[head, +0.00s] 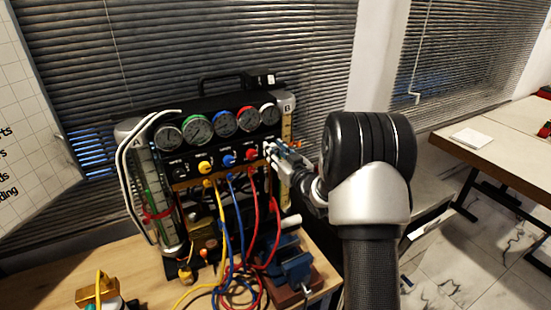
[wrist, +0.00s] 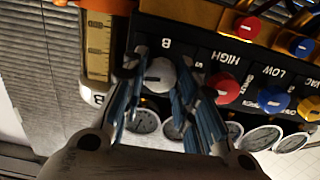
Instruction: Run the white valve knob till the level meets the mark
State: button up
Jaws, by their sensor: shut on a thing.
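The white valve knob (wrist: 158,76) is on the dark panel below a letter B, as the wrist view shows it. My gripper (wrist: 161,66) has its blue-lined fingers on either side of the knob and is shut on it. In the head view my gripper (head: 271,148) reaches the panel's right end from the right and mostly hides the knob. The amber sight tube B (wrist: 97,45) with a scale stands beside the knob and also shows in the head view (head: 287,128). I cannot make out its level or mark. Tube A (head: 164,190) has a red band.
Yellow (head: 205,167), blue (head: 229,160) and red (head: 251,154) knobs sit left of my gripper, under a row of several gauges (head: 223,122). Coloured hoses hang below. A blue vise (head: 291,266) stands on the wooden bench under my arm.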

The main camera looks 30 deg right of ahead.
jog(key=n+b, duration=0.3)
jog(key=b, duration=0.1)
jog(key=shift+b, duration=0.4)
jog(key=o, duration=1.1)
jog(key=s, duration=1.2)
jog(key=shift+d, duration=0.2)
